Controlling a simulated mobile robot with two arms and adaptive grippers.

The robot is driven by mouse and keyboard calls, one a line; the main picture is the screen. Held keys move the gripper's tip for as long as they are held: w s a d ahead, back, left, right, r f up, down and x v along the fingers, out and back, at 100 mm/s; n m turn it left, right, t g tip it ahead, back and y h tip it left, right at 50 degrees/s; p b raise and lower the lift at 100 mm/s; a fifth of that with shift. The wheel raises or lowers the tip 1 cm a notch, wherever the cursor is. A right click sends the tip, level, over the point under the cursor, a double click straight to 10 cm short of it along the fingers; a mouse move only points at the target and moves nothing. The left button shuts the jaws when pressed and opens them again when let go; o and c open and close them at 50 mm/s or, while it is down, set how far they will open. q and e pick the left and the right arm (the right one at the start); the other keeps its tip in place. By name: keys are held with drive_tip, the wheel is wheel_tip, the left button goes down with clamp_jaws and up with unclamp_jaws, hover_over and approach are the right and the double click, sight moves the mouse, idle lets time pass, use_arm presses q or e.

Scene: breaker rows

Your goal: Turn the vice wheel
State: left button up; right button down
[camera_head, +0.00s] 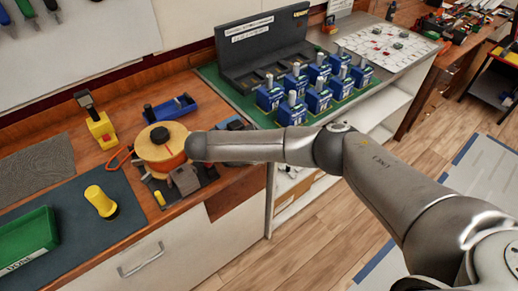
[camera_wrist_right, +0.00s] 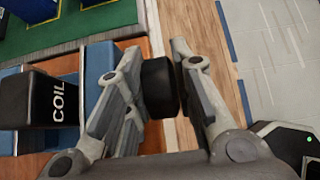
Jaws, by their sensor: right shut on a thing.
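The vice wheel (camera_wrist_right: 159,88) is a dark, round, thick knob in the right wrist view. My right gripper (camera_wrist_right: 157,62) has one finger on each side of it and is shut on it. Next to the wheel are blue blocks (camera_wrist_right: 97,68) and a black block marked COIL (camera_wrist_right: 45,100). In the head view my right arm reaches in from the right to the front of the bench, beside a yellow and orange spool (camera_head: 163,147). The wheel cannot be made out there. My left gripper is not in view.
A green board (camera_head: 215,82) with several blue breakers (camera_head: 270,97) stands behind my arm. A yellow tool (camera_head: 100,128), a yellow knob (camera_head: 101,201) and a green tray (camera_head: 25,245) lie at the left. Clear floor (camera_head: 330,225) is in front of the bench.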

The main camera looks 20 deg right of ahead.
drive_tip(key=shift+a+h, duration=0.15)
drive_tip(key=shift+h, duration=0.45)
drive_tip(key=shift+s+t+h, duration=0.15)
drive_tip(key=shift+t+h, duration=0.25)
drive_tip(key=shift+b, duration=0.3)
